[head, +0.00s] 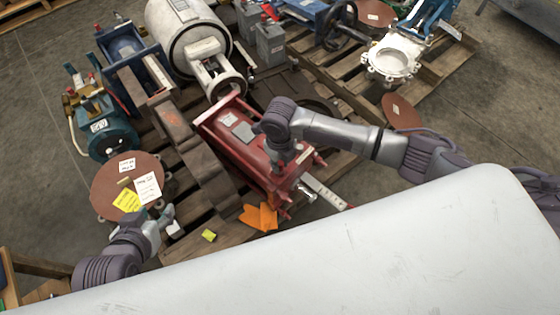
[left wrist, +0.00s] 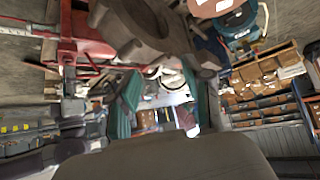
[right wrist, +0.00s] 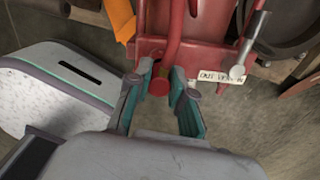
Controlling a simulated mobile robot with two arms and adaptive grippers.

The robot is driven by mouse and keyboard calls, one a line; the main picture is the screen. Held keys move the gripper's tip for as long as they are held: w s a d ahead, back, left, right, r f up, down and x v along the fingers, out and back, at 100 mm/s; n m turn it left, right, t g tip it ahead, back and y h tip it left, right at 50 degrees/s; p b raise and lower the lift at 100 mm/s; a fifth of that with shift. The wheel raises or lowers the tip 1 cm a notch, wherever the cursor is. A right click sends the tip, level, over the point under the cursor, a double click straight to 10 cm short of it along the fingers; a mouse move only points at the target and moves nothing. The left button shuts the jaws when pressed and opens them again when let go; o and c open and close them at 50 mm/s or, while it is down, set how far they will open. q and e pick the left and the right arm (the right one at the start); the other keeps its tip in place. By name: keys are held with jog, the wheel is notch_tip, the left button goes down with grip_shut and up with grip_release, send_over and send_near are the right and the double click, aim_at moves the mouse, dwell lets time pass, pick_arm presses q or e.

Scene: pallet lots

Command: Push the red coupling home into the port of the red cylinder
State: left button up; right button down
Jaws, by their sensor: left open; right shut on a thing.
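The red cylinder (head: 232,135) lies on the pallet in the middle of the head view, with pale labels on its top. Its red end frame (right wrist: 205,58) fills the upper middle of the right wrist view. My right gripper (right wrist: 160,92) is shut on the red coupling (right wrist: 159,87), whose round end shows between the teal fingers, with a red hose (right wrist: 174,45) running up from it. I cannot make out the port or whether the coupling touches it. My left gripper (head: 167,217) is open and empty, near the brown disc; the red frame shows upper left in the left wrist view (left wrist: 85,45).
A brown disc (head: 112,188) with paper notes lies left. Orange gloves (head: 260,216) lie at the pallet's near edge. A metal lever (right wrist: 250,45) and a label (right wrist: 215,78) sit beside the frame. Several machines crowd the pallets behind. Concrete floor (head: 45,215) is clear at far left.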

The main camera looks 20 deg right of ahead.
pick_arm(q)
jog(key=shift+w+d+r+t, duration=0.3)
jog(key=shift+w+r+t, duration=0.25)
jog(key=shift+w, duration=0.25)
pick_arm(e)
jog(key=shift+f, duration=0.25)
pick_arm(q)
jog(key=shift+s+f, duration=0.1)
jog(key=shift+f, duration=0.05)
jog(key=shift+s+a+f+g, duration=0.2)
jog(key=shift+s+f+g, duration=0.2)
jog(key=shift+s, duration=0.1)
jog(key=shift+s+a+f+g, duration=0.15)
jog(key=shift+s+f+g, duration=0.15)
jog(key=shift+s, duration=0.2)
pick_arm(e)
jog(key=shift+w, duration=0.1)
dwell(0.5)
jog(key=shift+a+p, duration=0.1)
jog(key=shift+p, duration=0.2)
pick_arm(q)
jog(key=shift+s+a+f+g+y, duration=0.15)
jog(key=shift+s+g, duration=0.1)
jog(key=shift+s, duration=0.15)
jog(key=shift+s+a+f+g+y, duration=0.1)
jog(key=shift+s+a+f+g, duration=0.15)
jog(key=shift+s, duration=0.1)
jog(key=shift+s+a+f+g+y, duration=0.1)
jog(key=shift+s+g, duration=0.15)
jog(key=shift+s, duration=0.15)
